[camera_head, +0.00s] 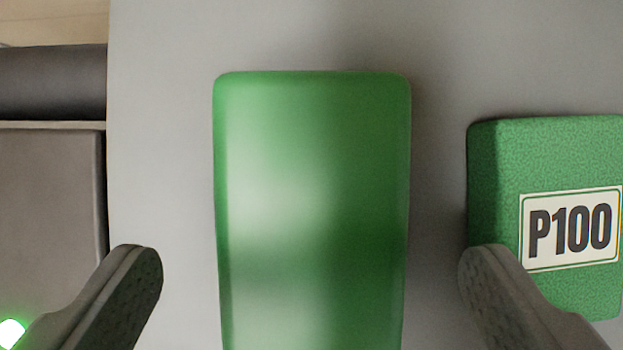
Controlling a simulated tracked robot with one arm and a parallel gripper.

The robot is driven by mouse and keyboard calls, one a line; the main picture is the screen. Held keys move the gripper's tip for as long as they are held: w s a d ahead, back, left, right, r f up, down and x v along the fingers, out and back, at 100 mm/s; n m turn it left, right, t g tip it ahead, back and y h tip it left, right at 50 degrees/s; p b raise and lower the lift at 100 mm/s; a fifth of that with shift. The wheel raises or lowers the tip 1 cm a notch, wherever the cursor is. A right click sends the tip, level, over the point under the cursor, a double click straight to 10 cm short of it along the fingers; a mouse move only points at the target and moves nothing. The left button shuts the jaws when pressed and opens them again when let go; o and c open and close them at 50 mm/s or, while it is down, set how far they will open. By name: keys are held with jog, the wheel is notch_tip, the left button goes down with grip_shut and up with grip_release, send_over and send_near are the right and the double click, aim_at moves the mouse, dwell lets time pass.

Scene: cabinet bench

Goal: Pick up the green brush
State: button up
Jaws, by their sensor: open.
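The green brush (315,200) shows as a long, smooth, glossy green block with rounded corners on the grey surface. It runs from the upper middle of the view down past the bottom edge, so its near end is out of view. My gripper (312,270) is open, with one dark finger to the left of the brush and one to the right. There is a gap between each finger and the brush. The height of the fingers above the surface cannot be told.
A rough green block labelled P100 (545,220) lies at the right, partly behind my right finger. A dark grey-brown object (50,190) stands along the left edge. The grey surface (430,45) is bare beyond the brush.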

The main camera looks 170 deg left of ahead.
aim_at(311, 266)
jog(key=shift+b+x, duration=0.4)
jog(key=shift+x, duration=2)
jog(key=shift+s+f, duration=0.1)
jog(key=shift+f, duration=0.2)
jog(key=c, duration=1.1)
